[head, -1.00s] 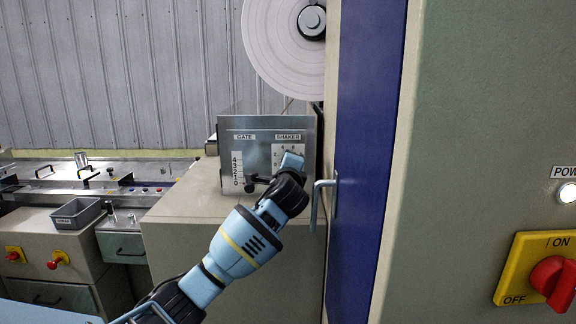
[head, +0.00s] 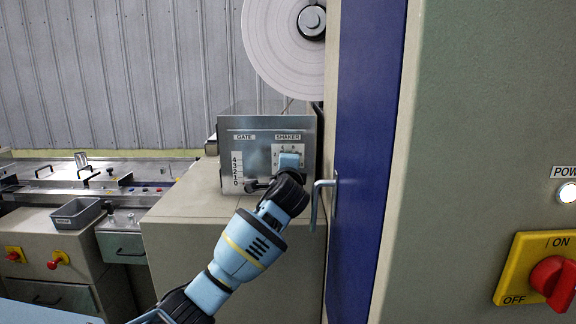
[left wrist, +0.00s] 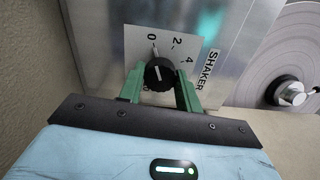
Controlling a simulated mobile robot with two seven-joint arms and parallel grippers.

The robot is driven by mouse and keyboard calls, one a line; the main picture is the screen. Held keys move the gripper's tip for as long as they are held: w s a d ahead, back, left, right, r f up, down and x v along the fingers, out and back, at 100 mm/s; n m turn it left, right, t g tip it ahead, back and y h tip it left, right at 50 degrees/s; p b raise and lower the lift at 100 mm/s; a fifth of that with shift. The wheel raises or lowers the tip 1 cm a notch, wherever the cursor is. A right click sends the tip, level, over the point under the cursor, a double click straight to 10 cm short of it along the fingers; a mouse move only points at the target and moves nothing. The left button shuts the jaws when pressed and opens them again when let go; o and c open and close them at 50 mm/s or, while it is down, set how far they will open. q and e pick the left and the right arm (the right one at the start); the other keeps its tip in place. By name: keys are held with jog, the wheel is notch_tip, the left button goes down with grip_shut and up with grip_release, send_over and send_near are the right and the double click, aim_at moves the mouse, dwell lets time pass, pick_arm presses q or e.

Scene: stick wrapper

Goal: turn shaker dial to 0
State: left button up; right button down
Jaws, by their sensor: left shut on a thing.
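The black shaker dial (left wrist: 159,75) sits on a white scale plate (left wrist: 138,42) marked 0, 2, 4 in the left wrist view. Its white pointer line appears to aim up, toward the 0. The green fingers of my left gripper (left wrist: 160,86) are on both sides of the dial, shut on it. In the head view my left gripper (head: 289,164) is in front of the SHAKER scale and hides the dial. My right gripper is in neither view.
The GATE slider scale (head: 237,170) is left of the shaker on the metal control box (head: 226,125). A blue door (head: 365,160) with a metal handle (head: 315,203) stands close on the right. A large white roll (head: 275,45) is above.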

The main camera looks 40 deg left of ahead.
pick_arm(q)
jog(key=o, duration=1)
jog(key=v, duration=0.8)
jog(key=shift+w, duration=0.1)
